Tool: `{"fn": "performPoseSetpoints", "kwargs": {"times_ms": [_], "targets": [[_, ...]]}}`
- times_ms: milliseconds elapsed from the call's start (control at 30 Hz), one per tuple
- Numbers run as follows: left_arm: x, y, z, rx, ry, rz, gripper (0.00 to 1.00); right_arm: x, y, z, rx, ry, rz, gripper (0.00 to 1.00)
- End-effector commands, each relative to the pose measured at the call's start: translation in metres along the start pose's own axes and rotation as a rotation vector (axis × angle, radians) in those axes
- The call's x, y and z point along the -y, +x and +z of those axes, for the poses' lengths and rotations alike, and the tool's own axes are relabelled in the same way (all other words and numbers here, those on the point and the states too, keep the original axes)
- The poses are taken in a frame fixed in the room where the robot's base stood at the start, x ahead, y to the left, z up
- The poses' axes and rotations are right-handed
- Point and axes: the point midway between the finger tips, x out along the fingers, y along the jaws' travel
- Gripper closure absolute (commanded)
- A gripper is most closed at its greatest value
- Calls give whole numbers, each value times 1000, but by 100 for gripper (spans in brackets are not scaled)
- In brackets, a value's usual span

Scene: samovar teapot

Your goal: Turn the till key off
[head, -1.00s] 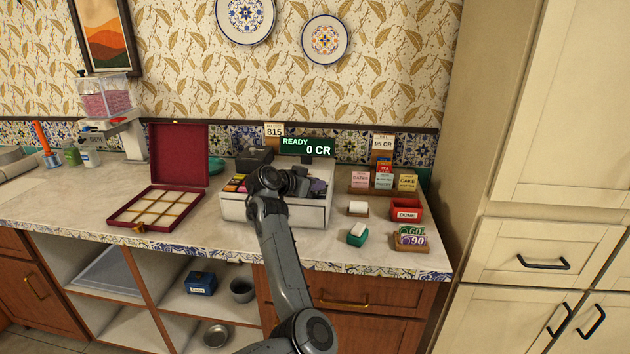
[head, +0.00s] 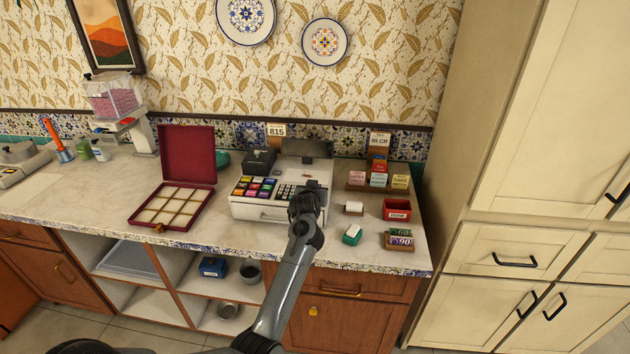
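The till (head: 262,212) is a white cash register on the counter, with coloured keys on its left and a dark keypad in the middle. Its display (head: 307,148) at the back is dark. The till key cannot be made out; my arm covers the right front of the till.
An open maroon box (head: 172,222) with compartments is left of the till. A black device (head: 259,160) stands behind the till's left side. Right are a red tray (head: 397,210), a green-based block (head: 352,235) and a card holder (head: 398,241). Bare counter lies in front.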

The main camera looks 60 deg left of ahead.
Motion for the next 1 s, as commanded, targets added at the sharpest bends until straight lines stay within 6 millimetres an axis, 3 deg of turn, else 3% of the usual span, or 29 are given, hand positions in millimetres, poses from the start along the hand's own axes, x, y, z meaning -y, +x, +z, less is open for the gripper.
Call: {"fn": "performPoseSetpoints", "kwargs": {"times_ms": [533, 567, 667, 1000], "targets": [[0, 0, 0, -1, -9, -23, 100, -2, -6, -1, 3, -8, 6, 67], [0, 0, 0, -1, -9, -23, 83, -2, -6, -1, 3, -8, 7, 67], [0, 0, 0, -1, -9, -23, 68, -2, -6, -1, 3, -10, 8, 67], [0, -1, 0, -1, -9, -22, 66, -2, -6, -1, 3, -8, 6, 67]]}}
